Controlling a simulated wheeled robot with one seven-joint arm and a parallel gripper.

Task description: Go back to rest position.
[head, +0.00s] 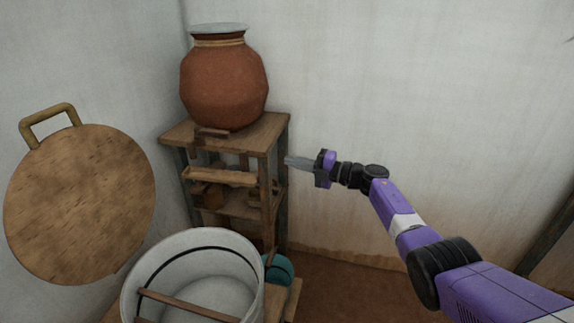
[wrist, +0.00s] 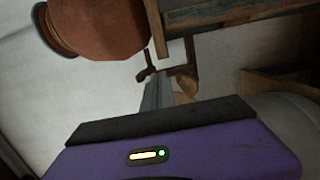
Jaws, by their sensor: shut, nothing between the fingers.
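My gripper (head: 290,161) is shut and empty, at the end of my purple arm. In the head view it points left, and its tips appear beside the right side of a wooden shelf stand (head: 270,130). I cannot tell whether the tips touch the stand. In the wrist view the grey fingers (wrist: 152,82) lie together, with the stand's wood and a small dark bracket-like piece (wrist: 146,62) beyond them.
A clay pot (head: 224,85) with a pale lid stands on the stand. A white bucket (head: 240,262) with wooden bars is in front, with a teal object (head: 279,269) beside it. A round wooden board (head: 80,205) with a handle is at left. The floor right of the stand looks clear.

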